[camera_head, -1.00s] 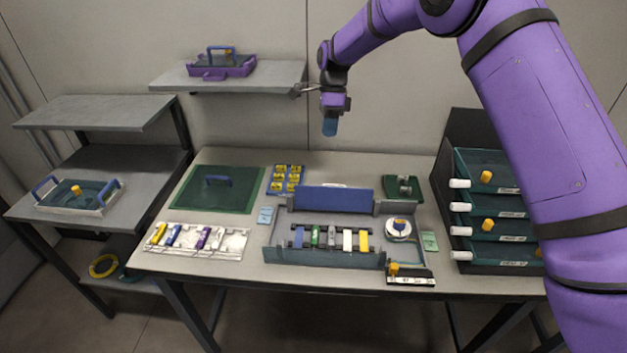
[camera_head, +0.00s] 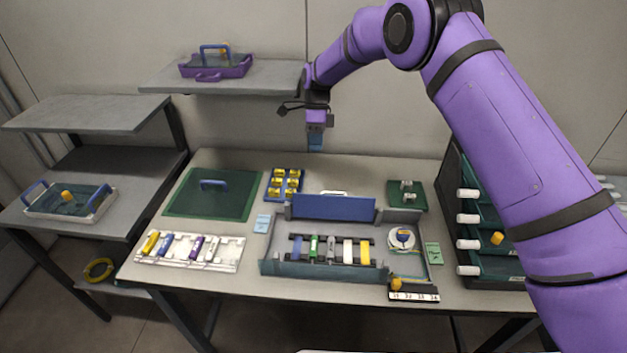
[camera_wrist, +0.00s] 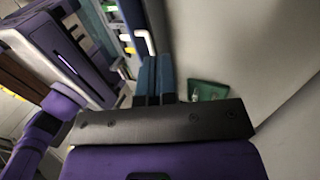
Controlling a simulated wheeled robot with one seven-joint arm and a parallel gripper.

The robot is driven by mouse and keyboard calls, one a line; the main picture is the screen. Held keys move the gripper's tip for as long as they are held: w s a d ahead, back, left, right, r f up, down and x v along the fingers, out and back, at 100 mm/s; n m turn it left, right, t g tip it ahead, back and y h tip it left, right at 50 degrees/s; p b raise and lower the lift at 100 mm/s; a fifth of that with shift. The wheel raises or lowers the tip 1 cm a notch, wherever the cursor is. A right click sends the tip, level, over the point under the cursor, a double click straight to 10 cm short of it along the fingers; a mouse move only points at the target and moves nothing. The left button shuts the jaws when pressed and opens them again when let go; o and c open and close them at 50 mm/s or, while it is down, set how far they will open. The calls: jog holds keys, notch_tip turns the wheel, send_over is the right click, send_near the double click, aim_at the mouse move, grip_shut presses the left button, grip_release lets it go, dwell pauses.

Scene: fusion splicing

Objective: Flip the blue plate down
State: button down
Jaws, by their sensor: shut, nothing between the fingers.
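The blue plate (camera_head: 333,208) stands upright along the back edge of the grey splicing tray (camera_head: 320,270). A white handle (camera_head: 333,193) shows at its top edge, and the handle is also in the wrist view (camera_wrist: 144,42). Several coloured cartridges (camera_head: 330,250) lie in a row in the tray in front of the plate. My gripper (camera_head: 316,148) is above the table's back, behind and a little left of the plate's middle, pointing down. Its blue fingers are together and empty, and they show in the wrist view (camera_wrist: 155,80). It does not touch the plate.
A green board with a handle (camera_head: 212,192) and a white rack of cartridges (camera_head: 190,250) lie on the left. A blue tray of yellow parts (camera_head: 284,183) is close left of the plate. A green tray (camera_head: 406,195) is right. Drawers (camera_head: 490,240) stand at the right edge.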

jog(key=shift+f, duration=0.15)
send_near(312, 205)
jog(key=shift+w+f+x, duration=0.1)
jog(key=shift+w+x, duration=0.05)
jog(key=shift+x, duration=0.6)
jog(key=shift+w+f+x, duration=0.1)
jog(key=shift+w+x, duration=0.05)
jog(key=shift+x, duration=0.6)
jog(key=shift+w+x, duration=0.2)
jog(key=shift+x, duration=0.55)
jog(key=shift+s+t, duration=0.3)
jog(key=shift+t, duration=0.1)
